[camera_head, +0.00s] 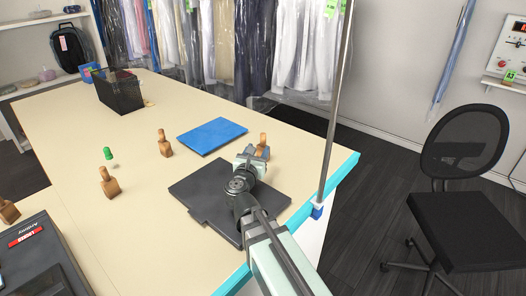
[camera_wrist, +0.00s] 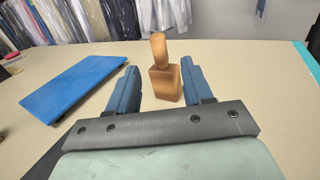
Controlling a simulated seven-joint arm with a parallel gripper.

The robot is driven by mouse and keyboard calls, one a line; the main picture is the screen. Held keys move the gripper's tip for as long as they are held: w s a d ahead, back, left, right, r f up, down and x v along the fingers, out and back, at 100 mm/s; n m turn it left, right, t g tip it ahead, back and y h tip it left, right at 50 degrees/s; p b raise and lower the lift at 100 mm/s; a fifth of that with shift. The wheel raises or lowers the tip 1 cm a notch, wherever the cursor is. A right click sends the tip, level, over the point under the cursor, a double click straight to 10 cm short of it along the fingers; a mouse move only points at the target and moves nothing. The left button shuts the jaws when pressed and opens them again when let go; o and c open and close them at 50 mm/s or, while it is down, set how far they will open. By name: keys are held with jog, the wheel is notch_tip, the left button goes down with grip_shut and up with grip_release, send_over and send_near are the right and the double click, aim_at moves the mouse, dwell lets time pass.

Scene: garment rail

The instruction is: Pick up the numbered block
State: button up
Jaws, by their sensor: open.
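A wooden block with a narrower upright handle (camera_wrist: 165,85) stands on the table ahead of my gripper (camera_wrist: 160,72) in the wrist view. My gripper is open, its two blue fingers on either side of the block in the picture, with gaps at both sides. In the head view my gripper (camera_head: 251,160) hides much of this block (camera_head: 263,148). Similar wooden blocks stand further left: one near the middle (camera_head: 165,147), one nearer the front (camera_head: 109,186) and one at the left edge (camera_head: 8,211). I cannot read a number on any of them.
A blue flat pad (camera_head: 211,136) lies left of my gripper, and a dark board (camera_head: 205,198) lies under my arm. A green object (camera_head: 108,153) and a black mesh bin (camera_head: 118,92) stand further left. A metal pole (camera_head: 337,110) rises at the table's right edge.

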aim_at(262, 143)
jog(key=shift+f, duration=0.3)
jog(key=shift+w+d+f, duration=0.1)
jog(key=shift+w+d, duration=0.05)
jog(key=shift+w, duration=0.35)
jog(key=shift+x, duration=3.3)
grip_shut()
